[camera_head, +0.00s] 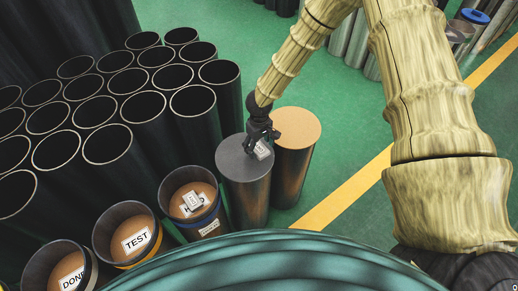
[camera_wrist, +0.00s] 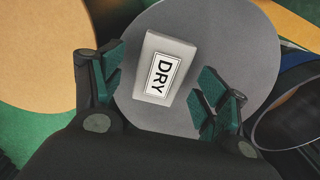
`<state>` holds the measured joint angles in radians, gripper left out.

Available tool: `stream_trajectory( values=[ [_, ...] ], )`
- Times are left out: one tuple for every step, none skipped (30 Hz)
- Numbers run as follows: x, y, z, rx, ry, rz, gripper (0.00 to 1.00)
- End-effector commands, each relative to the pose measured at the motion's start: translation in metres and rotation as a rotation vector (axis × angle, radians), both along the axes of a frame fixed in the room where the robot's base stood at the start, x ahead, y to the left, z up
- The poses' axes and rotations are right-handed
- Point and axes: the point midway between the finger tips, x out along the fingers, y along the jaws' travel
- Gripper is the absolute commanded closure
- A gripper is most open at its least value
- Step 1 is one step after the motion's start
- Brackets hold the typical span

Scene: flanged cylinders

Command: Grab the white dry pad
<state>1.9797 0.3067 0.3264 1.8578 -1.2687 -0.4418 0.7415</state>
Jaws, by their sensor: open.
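The white dry pad (camera_wrist: 165,68) is a pale block with a black-framed DRY label. It lies on the round grey top (camera_wrist: 240,50) of a cylinder. In the wrist view the pad sits between the green-padded fingers of my gripper (camera_wrist: 160,92), with a gap visible on the right side and a smaller one on the left. My gripper is open. In the head view my gripper (camera_head: 259,138) is over the grey-topped cylinder (camera_head: 246,188), and the pad (camera_head: 263,149) shows partly behind the fingers.
An orange-topped cylinder (camera_head: 297,128) stands right beside the grey one. Open bins labelled HOLD (camera_head: 189,203), TEST (camera_head: 136,240) and DONE (camera_head: 70,275) stand at lower left. Several open black tubes (camera_head: 110,115) crowd the left.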

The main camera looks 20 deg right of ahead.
Motion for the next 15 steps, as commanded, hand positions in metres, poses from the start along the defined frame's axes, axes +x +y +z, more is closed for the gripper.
stream_trajectory(
  values=[
    [-0.0003, 0.0002, -0.0023, 0.001, 0.000, 0.000, 0.26],
    [-0.0003, 0.0002, -0.0034, 0.001, 0.000, 0.000, 0.26],
    [-0.0004, 0.0003, -0.0045, 0.001, 0.000, 0.000, 0.26],
    [-0.0003, 0.0003, -0.0049, 0.001, 0.000, 0.000, 0.26],
    [-0.0003, 0.0003, -0.0052, 0.001, 0.000, 0.000, 0.26],
    [-0.0002, 0.0003, -0.0053, 0.000, 0.000, 0.000, 0.26],
    [-0.0002, 0.0003, -0.0053, 0.000, 0.000, 0.000, 0.26],
    [-0.0002, 0.0003, -0.0053, 0.000, 0.000, 0.000, 0.26],
    [-0.0003, 0.0004, -0.0053, 0.000, 0.000, 0.000, 0.26],
    [-0.0003, 0.0004, -0.0052, 0.000, 0.000, 0.000, 0.26],
    [-0.0003, 0.0004, -0.0052, 0.000, 0.000, 0.000, 0.28],
    [-0.0003, 0.0004, -0.0052, 0.000, 0.000, 0.000, 0.35],
    [-0.0003, 0.0004, -0.0052, 0.000, 0.000, 0.000, 0.40],
    [-0.0003, 0.0004, -0.0052, 0.000, 0.000, 0.000, 0.46],
    [-0.0003, 0.0004, -0.0051, 0.000, 0.000, 0.000, 0.53]
  ],
)
